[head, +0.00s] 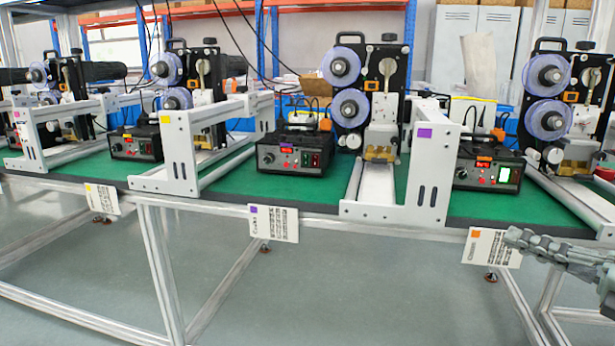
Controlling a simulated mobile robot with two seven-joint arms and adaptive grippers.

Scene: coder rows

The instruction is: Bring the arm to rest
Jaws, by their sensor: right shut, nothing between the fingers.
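My right gripper (520,238) comes in from the right edge, grey and jointed, at the height of the table's front edge. Its fingers are together and hold nothing. Its tip is beside a white card with an orange square (484,249) that hangs at the table's front edge; I cannot tell whether they touch. The rest of my right arm is cut off by the picture's edge. My left gripper is not in view.
A long green-topped table (240,187) carries several coder machines (366,90), black control boxes (295,152) and white frames (432,170). Cards with codes (273,223) hang from its front edge. The grey floor (350,300) before and below it is clear apart from table legs.

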